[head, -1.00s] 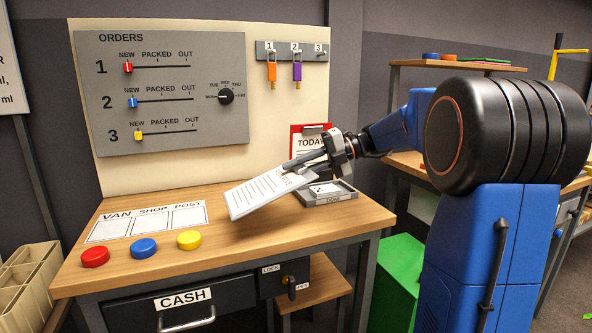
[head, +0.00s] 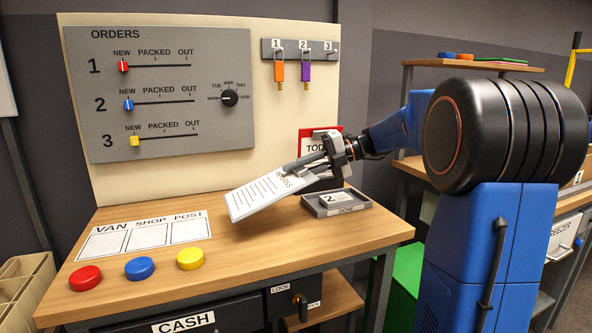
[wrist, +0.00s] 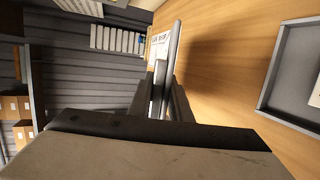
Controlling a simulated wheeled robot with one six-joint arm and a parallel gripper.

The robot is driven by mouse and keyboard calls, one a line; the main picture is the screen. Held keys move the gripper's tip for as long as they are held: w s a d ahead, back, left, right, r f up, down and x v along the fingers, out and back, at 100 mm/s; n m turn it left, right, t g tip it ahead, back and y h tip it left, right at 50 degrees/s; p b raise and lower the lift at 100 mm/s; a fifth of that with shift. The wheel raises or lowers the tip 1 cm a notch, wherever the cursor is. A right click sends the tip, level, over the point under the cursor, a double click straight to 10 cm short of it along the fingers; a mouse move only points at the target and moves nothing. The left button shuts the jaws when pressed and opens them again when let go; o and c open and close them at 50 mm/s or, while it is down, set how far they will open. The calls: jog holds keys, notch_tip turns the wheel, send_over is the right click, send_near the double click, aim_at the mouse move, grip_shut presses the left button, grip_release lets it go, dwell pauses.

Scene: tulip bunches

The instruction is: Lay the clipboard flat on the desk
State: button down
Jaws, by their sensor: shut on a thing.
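The clipboard (head: 262,196) carries a white sheet with lines of print and is tilted, its lower left edge close above the desk (head: 240,259). I cannot tell whether that edge touches the wood. My gripper (head: 318,160) is shut on the clipboard's upper right end. In the wrist view the clipboard (wrist: 174,50) shows almost edge-on between my gripper's fingers (wrist: 160,102), with the desk top to its right.
A grey tray marked DONE (head: 346,210) holding a card numbered 2 stands right of the clipboard. Red (head: 85,278), blue (head: 139,268) and yellow (head: 190,258) discs lie near the front left, by the VAN, SHOP, POST sheet (head: 142,236). The front middle of the desk is clear.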

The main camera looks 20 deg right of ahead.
jog(key=shift+f, duration=3.25)
jog(key=shift+f, duration=0.35)
jog(key=c, duration=1.6)
grip_release()
jog(key=shift+o, duration=0.2)
jog(key=v, duration=1.1)
jog(key=shift+s, duration=0.1)
